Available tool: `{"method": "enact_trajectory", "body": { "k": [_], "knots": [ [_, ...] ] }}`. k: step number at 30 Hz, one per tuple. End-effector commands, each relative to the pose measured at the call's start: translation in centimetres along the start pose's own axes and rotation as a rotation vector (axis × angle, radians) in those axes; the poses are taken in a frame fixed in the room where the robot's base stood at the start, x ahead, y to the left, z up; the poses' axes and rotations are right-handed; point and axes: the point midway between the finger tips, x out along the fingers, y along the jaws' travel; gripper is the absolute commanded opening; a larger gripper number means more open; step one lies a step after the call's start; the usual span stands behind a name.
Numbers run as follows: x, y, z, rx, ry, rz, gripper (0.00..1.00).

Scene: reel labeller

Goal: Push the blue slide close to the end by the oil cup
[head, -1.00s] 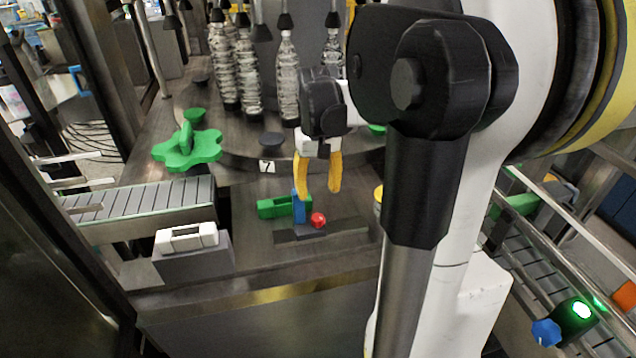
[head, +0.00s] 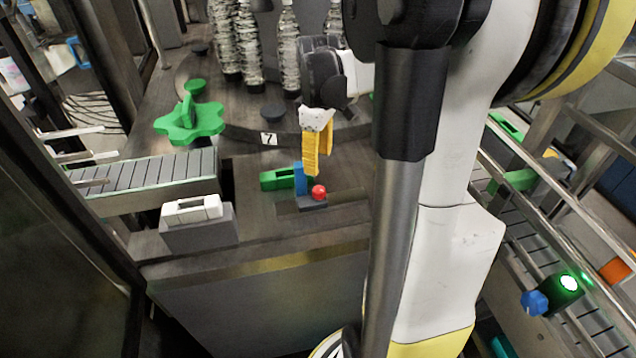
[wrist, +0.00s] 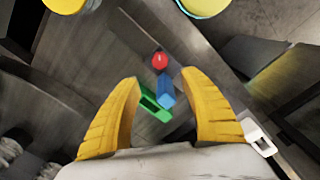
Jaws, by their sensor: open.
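The blue slide (head: 299,178) is a small upright block on a dark rail (head: 312,205) on the machine deck. A red ball knob (head: 319,191) is beside it, and a green block (head: 278,179) is on its left. My gripper (head: 317,170) is open, pointing down near the slide. In the wrist view, the blue slide (wrist: 166,92) shows between the spread yellow fingers, with the red knob beyond it; I cannot tell whether they touch. Two yellow-rimmed round things, one at the top right (wrist: 205,5), are cut off by the frame; I cannot tell which is the oil cup.
A white device on a grey block (head: 197,232) stands left of the rail. A green star-shaped knob (head: 190,122) and clear bottles (head: 290,60) are behind. A slatted conveyor (head: 145,175) is at left. My arm hides the deck to the right.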

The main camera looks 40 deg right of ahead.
Motion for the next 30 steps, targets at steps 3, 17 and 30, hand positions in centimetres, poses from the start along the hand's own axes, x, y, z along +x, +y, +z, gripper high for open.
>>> {"method": "enact_trajectory", "body": {
  "k": [3, 17, 30],
  "knots": [
    [0.7, 0.0, -0.1, -0.056, 0.0, 0.0, 0.52],
    [9.1, 0.0, 0.0, -0.055, 0.0, 0.0, 0.52],
    [10.9, 0.0, 0.0, -0.055, 0.0, 0.0, 0.52]
  ]
}}
